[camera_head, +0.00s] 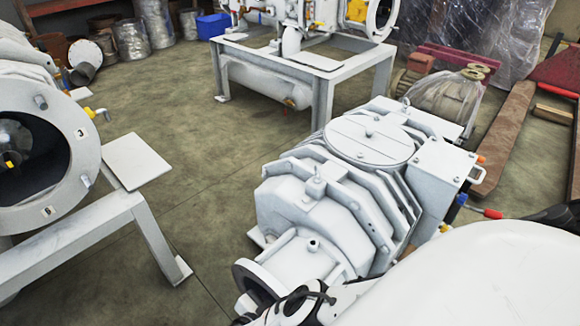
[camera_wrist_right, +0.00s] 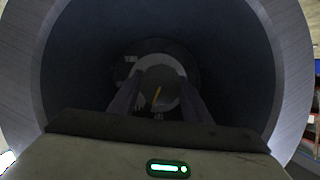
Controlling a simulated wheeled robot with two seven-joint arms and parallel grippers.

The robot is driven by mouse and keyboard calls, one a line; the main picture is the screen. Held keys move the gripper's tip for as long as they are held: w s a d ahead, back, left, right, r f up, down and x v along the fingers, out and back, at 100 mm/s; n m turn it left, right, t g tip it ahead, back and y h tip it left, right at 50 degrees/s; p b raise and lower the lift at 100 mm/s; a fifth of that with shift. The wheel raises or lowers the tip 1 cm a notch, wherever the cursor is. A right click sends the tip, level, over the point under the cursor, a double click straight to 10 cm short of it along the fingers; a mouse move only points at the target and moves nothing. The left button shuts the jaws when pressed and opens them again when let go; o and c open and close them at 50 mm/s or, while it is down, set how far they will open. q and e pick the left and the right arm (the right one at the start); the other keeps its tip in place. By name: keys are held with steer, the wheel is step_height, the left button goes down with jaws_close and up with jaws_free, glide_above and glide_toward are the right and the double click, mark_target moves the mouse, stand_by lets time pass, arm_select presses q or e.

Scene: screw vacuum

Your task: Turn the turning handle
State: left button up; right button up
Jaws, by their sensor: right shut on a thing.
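In the right wrist view my right gripper (camera_wrist_right: 158,92) reaches into a wide round opening (camera_wrist_right: 285,60) with a grey rim. Its two dark fingers are shut on a pale round part, which I take to be the turning handle (camera_wrist_right: 160,76), deep in the opening. My left gripper is not in view.
A white machine with a large round opening (camera_head: 88,130) stands on a frame at the left. Another machine on a white frame (camera_head: 330,75) stands at the back. Open floor (camera_head: 210,170) lies between the machines.

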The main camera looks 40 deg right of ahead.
steer(key=shift+s+m+t, duration=0.1)
steer(key=shift+m+t, duration=0.2)
steer(key=shift+m, duration=0.4)
steer(key=o, duration=1.1)
steer(key=shift+a, duration=0.15)
steer(key=p+v, duration=0.1)
steer(key=v, duration=0.9)
steer(key=shift+s, duration=0.1)
